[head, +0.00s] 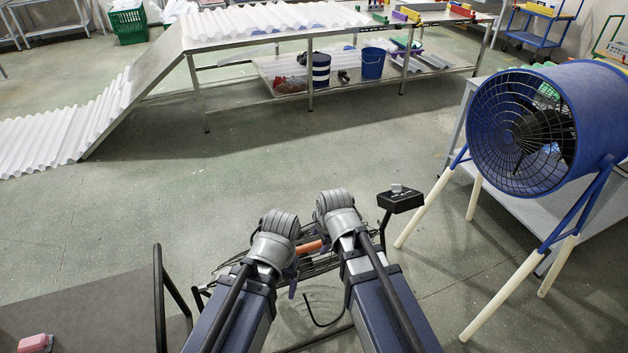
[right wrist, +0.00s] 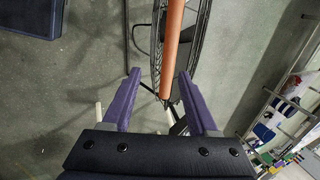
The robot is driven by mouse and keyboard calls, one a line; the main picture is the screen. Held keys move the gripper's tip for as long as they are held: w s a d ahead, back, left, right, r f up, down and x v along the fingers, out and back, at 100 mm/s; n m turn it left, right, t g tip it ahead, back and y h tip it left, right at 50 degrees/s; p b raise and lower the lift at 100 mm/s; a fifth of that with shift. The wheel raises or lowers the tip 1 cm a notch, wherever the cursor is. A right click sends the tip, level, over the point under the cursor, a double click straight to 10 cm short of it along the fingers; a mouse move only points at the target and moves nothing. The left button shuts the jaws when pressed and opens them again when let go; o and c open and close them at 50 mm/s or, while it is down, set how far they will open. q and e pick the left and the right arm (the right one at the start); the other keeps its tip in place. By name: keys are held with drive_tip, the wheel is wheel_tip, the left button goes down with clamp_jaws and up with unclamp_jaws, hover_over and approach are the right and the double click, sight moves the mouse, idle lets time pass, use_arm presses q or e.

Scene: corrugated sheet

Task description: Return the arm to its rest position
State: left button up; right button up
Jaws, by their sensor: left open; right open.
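My two arms reach in from the bottom of the head view. They are folded, with their grey joints close together near the middle. Of my left gripper, only a small blue-grey piece (head: 293,286) shows beside the left arm, and the rest is hidden behind it. My right gripper (right wrist: 158,88) shows in the right wrist view with its purple fingers apart. An orange bar (right wrist: 173,45) runs in the space beyond and between the fingertips. I see no object gripped in it. The bar also shows between the arms in the head view (head: 308,247).
A blue drum fan (head: 582,110) on white-footed legs stands at the right. A metal table (head: 310,40) with white corrugated sheets and a sloping ramp is at the back. A blue bucket (head: 372,64) is on its lower shelf. Open floor (head: 250,160) lies between.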

drive_tip(key=s+d+f+n+g+h, duration=0.1)
drive_tip(key=s+d+n, duration=0.3)
drive_tip(key=d+n, duration=0.25)
drive_tip(key=s+d+n+g, duration=0.25)
drive_tip(key=d+n, duration=0.25)
drive_tip(key=n, duration=0.3)
use_arm(q)
drive_tip(key=shift+r+p, duration=0.7)
use_arm(e)
drive_tip(key=s+a+r+n+h, duration=0.1)
drive_tip(key=s+a+n, duration=0.2)
drive_tip(key=s+a, duration=0.3)
drive_tip(key=a, duration=0.4)
drive_tip(key=shift+s+a+r+n, duration=0.15)
drive_tip(key=shift+s+a+n, duration=0.05)
drive_tip(key=shift+a+n, duration=0.15)
use_arm(q)
drive_tip(key=shift+w, duration=0.1)
use_arm(e)
drive_tip(key=shift+w, duration=0.1)
